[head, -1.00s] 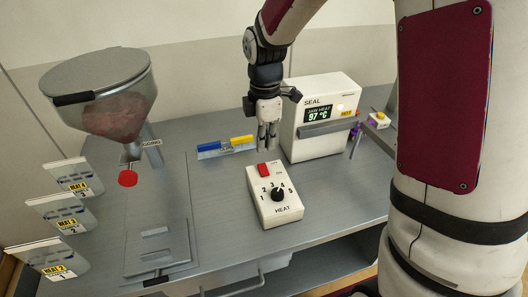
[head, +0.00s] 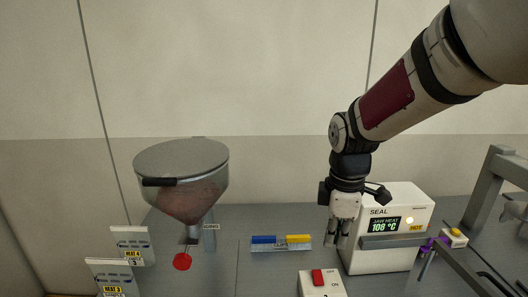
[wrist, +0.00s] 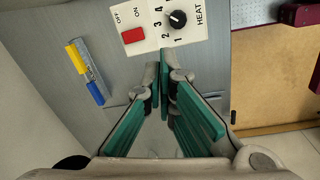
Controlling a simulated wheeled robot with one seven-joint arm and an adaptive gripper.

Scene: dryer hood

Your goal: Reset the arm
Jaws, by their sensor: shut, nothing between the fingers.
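My gripper (head: 340,236) hangs pointing down in the head view, in front of the left side of the white SEAL machine (head: 375,258). It is empty. In the wrist view my gripper (wrist: 165,75) shows its green finger pads drawn together at the tips. The white heat control box (head: 321,284) with a red switch is at the bottom of the head view, partly cut off. In the wrist view the heat box (wrist: 150,40) lies beyond the fingertips with its black knob (wrist: 177,19).
A grey hopper (head: 185,175) with dark reddish contents and a red knob (head: 182,261) stands left. A blue and yellow bar (head: 281,243) lies on the bench. Packets labelled HEAT (head: 132,244) stand far left. The SEAL display reads 108 °C. A grey frame (head: 492,190) stands right.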

